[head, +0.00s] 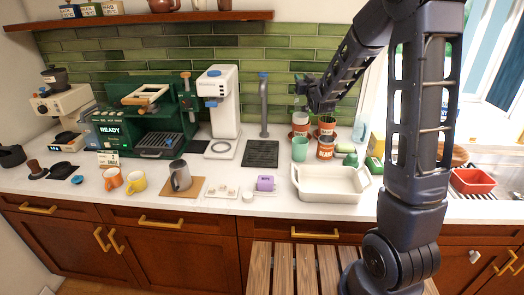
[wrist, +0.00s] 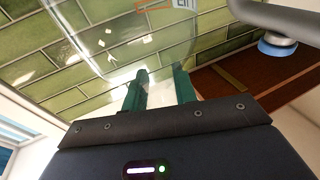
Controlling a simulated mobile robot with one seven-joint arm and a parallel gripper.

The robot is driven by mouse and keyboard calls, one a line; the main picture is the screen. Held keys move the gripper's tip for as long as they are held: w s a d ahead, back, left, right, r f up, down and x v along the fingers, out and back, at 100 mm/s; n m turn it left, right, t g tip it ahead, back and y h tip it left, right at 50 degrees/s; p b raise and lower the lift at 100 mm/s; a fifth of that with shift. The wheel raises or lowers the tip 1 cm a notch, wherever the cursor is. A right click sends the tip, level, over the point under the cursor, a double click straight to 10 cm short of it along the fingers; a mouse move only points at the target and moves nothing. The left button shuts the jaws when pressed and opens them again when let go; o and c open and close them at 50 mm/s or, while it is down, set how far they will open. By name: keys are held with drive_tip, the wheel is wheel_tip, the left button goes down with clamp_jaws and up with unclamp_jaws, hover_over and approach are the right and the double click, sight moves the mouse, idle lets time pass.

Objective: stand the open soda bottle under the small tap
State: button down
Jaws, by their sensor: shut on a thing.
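My gripper (head: 308,88) is raised above the counter, in front of the green tiles and right of the small tap. In the wrist view its green fingers (wrist: 160,90) are closed on a clear, see-through soda bottle (wrist: 130,38). The bottle is hard to make out in the head view, and its mouth cannot be told. The small tap (head: 264,105) is a grey post with a blue tip, standing behind a black drip grid (head: 262,153). Its spout and blue tip (wrist: 278,45) show at the upper right of the wrist view, apart from the bottle.
A white dispenser (head: 222,105) stands left of the tap. A cream baking dish (head: 330,185) lies in front. The drip grid is clear. A wooden shelf (head: 150,19) runs above.

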drive_tip(key=s+a+f, duration=0.2)
drive_tip(key=a+f, duration=0.4)
drive_tip(key=a, duration=0.2)
drive_tip(key=s+a+f+y, duration=0.1)
drive_tip(key=s+a+f, duration=0.2)
drive_tip(key=a+f, duration=0.3)
drive_tip(key=shift+s+a+n, duration=0.15)
drive_tip(key=shift+a+n, duration=0.25)
drive_tip(key=shift+a, duration=1.2)
drive_tip(key=shift+f, duration=0.1)
drive_tip(key=c, duration=1.1)
unclamp_jaws()
